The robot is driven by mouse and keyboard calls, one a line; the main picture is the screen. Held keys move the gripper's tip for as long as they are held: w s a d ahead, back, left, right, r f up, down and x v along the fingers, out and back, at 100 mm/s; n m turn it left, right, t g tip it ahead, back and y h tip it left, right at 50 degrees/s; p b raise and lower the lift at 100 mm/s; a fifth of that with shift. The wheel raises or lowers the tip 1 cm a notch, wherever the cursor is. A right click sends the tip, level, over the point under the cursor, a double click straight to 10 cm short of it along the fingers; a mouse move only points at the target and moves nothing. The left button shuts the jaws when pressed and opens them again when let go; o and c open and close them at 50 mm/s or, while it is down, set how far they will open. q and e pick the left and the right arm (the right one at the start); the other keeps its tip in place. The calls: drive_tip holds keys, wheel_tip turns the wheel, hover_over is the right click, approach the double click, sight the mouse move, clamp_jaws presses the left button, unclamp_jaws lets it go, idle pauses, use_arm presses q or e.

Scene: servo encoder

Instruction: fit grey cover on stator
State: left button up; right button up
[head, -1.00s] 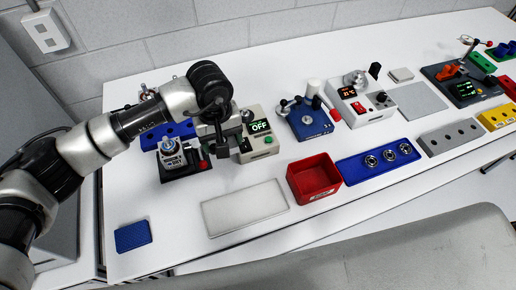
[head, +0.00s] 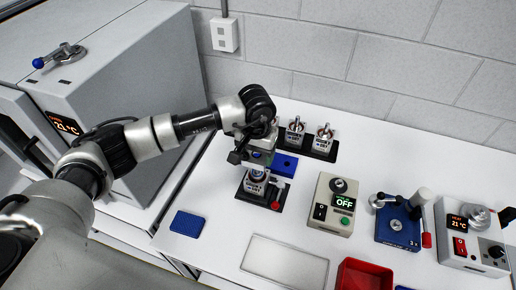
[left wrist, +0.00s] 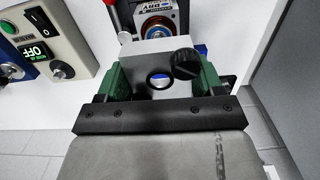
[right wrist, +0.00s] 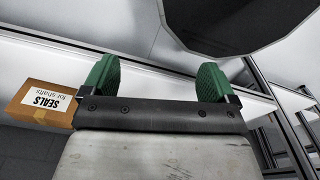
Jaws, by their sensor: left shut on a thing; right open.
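My left gripper (head: 256,145) is shut on the grey cover (left wrist: 150,52), a light grey block with a round hole and a black knob, held between green finger pads in the left wrist view (left wrist: 160,80). In the head view the gripper hangs just above the stator (head: 256,184), which sits upright in a black fixture with a red knob (head: 276,206). The stator's copper windings (left wrist: 160,27) show beyond the cover in the left wrist view; I cannot tell whether they touch. My right gripper (right wrist: 155,82) is open and empty, away from the bench objects.
A control box reading OFF (head: 335,222) is right of the fixture. A pale plate (head: 285,262) and blue pad (head: 187,223) lie in front.

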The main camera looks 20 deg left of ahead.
use_arm(q)
drive_tip(key=shift+d+f, duration=0.1)
drive_tip(key=shift+f, duration=0.75)
drive_tip(key=shift+r, duration=0.3)
use_arm(e)
drive_tip(key=shift+w+d+f, duration=0.25)
drive_tip(key=shift+w+d, duration=0.1)
drive_tip(key=shift+d, duration=0.3)
use_arm(q)
drive_tip(key=shift+f+b, duration=0.2)
drive_tip(key=shift+b, duration=0.4)
use_arm(e)
drive_tip(key=shift+f, duration=0.5)
drive_tip(key=shift+a, duration=0.25)
use_arm(q)
drive_tip(key=shift+b, duration=0.5)
use_arm(e)
drive_tip(key=shift+f, duration=0.55)
use_arm(q)
drive_tip(key=shift+f, duration=0.15)
use_arm(e)
drive_tip(key=shift+d+f, duration=0.1)
use_arm(q)
drive_tip(key=shift+f+b, duration=0.35)
drive_tip(key=shift+b, duration=0.3)
drive_tip(key=shift+f+b, duration=0.5)
drive_tip(key=shift+b, duration=0.1)
use_arm(e)
drive_tip(key=shift+f, duration=1.1)
